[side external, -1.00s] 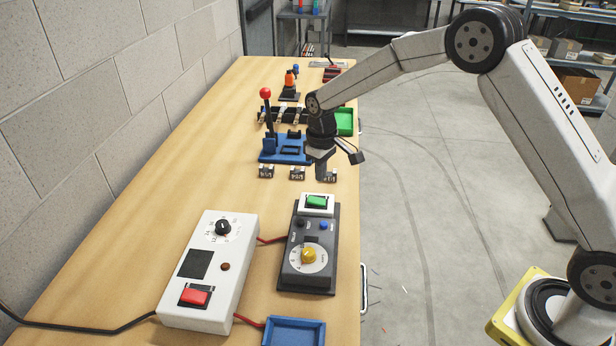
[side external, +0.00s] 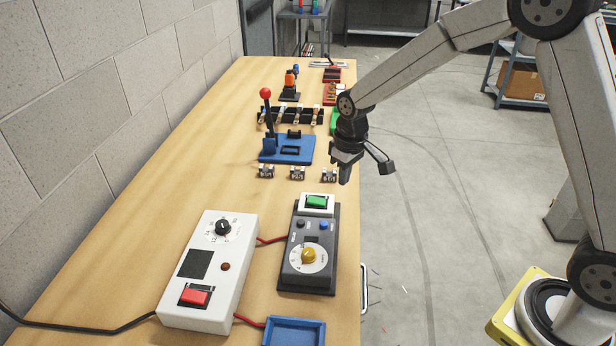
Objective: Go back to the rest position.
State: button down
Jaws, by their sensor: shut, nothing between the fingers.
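My gripper (side external: 344,177) is shut and empty. It points down at the right edge of the wooden table (side external: 130,205), close to the small metal blocks and apart from the devices. A dark control box (side external: 303,275) with a green button (side external: 317,201) and a yellow knob (side external: 309,256) lies nearer the camera than the gripper. A blue base (side external: 297,156) with an upright red-topped lever (side external: 267,108) stands to the left of the gripper. My wrist hides part of a green tray (side external: 333,122).
A white box (side external: 212,270) with a red switch (side external: 194,297) and a black knob stands front left. A blue tray (side external: 294,332) sits at the front edge. An orange-topped device (side external: 290,85) stands at the back.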

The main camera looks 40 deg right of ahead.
jog(key=s+d+m+t, duration=0.1)
jog(key=s+m, duration=0.1)
jog(key=s, duration=1.6)
jog(key=shift+r+t, duration=0.35)
jog(key=shift+t, duration=0.05)
